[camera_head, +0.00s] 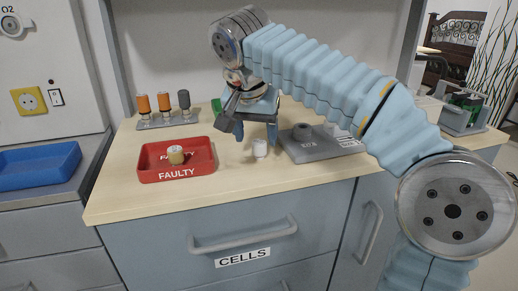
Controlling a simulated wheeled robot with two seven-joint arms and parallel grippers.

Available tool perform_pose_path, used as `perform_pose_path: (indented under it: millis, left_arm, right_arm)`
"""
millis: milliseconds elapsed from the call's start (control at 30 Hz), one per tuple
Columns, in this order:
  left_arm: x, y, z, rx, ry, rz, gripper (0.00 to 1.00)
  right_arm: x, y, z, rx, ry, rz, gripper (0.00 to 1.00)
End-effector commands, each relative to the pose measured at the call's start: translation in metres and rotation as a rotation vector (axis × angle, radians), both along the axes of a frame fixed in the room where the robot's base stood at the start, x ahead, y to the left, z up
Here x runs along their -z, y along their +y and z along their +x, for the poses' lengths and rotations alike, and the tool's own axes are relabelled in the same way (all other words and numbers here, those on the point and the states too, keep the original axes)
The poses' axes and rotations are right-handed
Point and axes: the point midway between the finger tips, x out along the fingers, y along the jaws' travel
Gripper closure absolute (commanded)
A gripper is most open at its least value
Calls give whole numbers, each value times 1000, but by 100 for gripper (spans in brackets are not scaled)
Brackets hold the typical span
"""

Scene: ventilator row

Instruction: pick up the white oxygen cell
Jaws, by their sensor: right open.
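The white oxygen cell (260,149) is a small white cylinder standing upright on the wooden counter, right of the red tray. One finger shows to the left of the cell and one to the right. The cell's top appears level with or just below the fingertips; I cannot tell whether they touch it. My left gripper is not in view.
A red tray (149,176) marked FAULTY holds a tan cylinder (176,155). Two orange cylinders and a grey one stand on a rack (168,122) behind it. A grey block (308,153) with a round socket is close right of the gripper. A blue tray (40,178) lies far left.

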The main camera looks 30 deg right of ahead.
Motion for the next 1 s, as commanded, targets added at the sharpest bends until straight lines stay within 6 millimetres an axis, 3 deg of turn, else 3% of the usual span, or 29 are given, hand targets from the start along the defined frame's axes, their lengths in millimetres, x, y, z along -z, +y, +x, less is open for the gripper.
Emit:
perform_pose_path:
  millis: [200, 500, 900, 1000]
  left_arm:
    - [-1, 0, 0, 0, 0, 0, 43]
    - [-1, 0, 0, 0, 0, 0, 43]
    - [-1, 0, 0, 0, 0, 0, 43]
    - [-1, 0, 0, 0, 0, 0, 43]
  right_arm:
    - [31, -12, 6, 1, 3, -1, 37]
    - [37, -14, 8, 1, 1, 0, 37]
    - [37, -14, 9, 1, 1, 0, 97]
    - [37, -14, 8, 1, 0, 0, 97]
